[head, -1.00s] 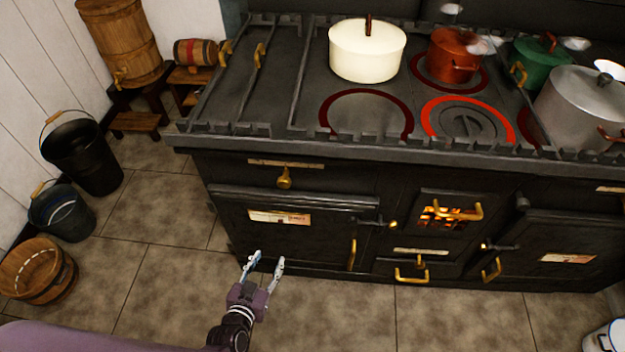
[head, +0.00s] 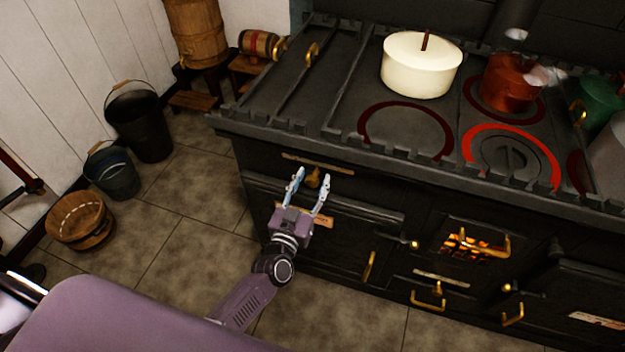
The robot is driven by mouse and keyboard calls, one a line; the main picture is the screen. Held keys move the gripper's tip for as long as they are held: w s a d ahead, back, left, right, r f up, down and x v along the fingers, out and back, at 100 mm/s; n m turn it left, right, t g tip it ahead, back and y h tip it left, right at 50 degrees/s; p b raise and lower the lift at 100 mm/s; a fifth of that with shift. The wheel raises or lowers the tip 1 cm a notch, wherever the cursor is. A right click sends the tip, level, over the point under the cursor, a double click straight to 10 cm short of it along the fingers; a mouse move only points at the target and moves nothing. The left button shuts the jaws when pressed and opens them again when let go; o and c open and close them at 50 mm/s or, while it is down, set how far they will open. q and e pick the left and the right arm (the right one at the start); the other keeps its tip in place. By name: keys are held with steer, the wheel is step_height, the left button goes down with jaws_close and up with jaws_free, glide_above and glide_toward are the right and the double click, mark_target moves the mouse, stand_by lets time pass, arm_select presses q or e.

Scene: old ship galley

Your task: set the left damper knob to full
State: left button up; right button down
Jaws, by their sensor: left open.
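The left damper knob (head: 313,179) is a small brass knob on the black stove front, just below the top rail at the left. A pale label strip (head: 318,164) runs above it. My left gripper (head: 309,187) is open, with one finger on each side of the knob in the picture. I cannot tell whether the fingers touch it or are still in front of it. The knob's lower part is close to the gripper's palm. My right gripper is not in view.
The black stove (head: 390,185) has a toothed rail along its top edge above the knob. A cream pot (head: 421,68) and a red pot (head: 510,85) stand on top. A lit firebox (head: 470,243) glows at the right. Buckets (head: 138,125) stand on the floor at the left.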

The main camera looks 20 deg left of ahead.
mark_target(340, 176)
arm_select(q)
steer(key=shift+w, duration=0.15)
steer(key=shift+c, duration=0.4)
jaws_close()
steer(key=d+p, duration=0.1)
steer(key=d, duration=0.5)
steer(key=shift+d, duration=0.25)
steer(key=shift+f, duration=0.1)
